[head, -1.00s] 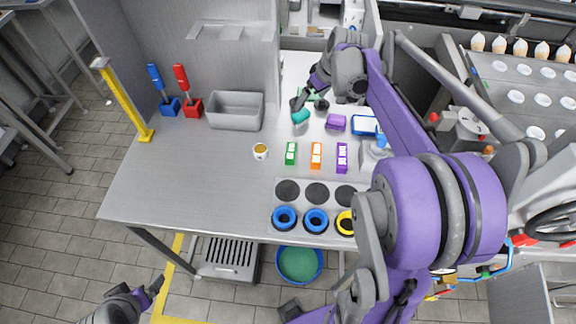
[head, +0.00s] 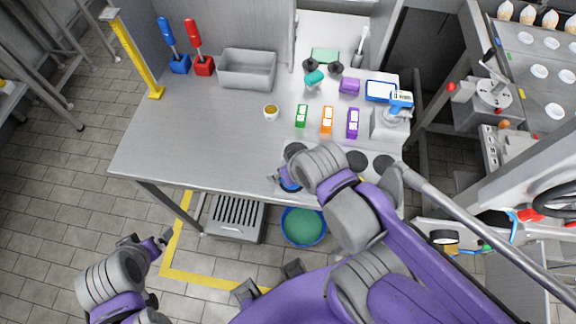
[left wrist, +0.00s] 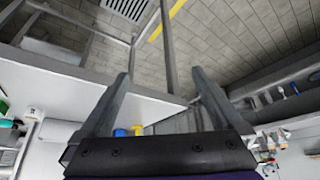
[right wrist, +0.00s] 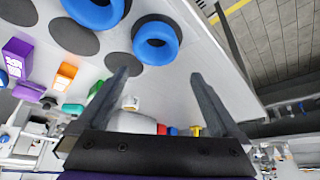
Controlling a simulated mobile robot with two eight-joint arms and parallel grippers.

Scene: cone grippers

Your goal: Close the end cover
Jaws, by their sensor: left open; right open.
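I cannot tell which part is the end cover. A machine (head: 492,92) with a round grey part and red-knobbed handle stands at the right in the head view, apart from both grippers. My right gripper (head: 281,178) is over the table's front edge, by a partly hidden blue ring (head: 290,185). In the right wrist view its open, empty fingers (right wrist: 160,76) point towards a blue ring (right wrist: 136,44). My left gripper (head: 160,242) is low at the left over the floor, away from the table. In the left wrist view its fingers (left wrist: 161,80) are open and empty.
The steel table (head: 190,135) is clear at its left. A grey bin (head: 247,82), a cup (head: 271,112), green, orange and purple blocks (head: 327,120) and a teal piece (head: 314,77) stand on it. A green-lined bucket (head: 304,226) sits below. My right arm hides the front right.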

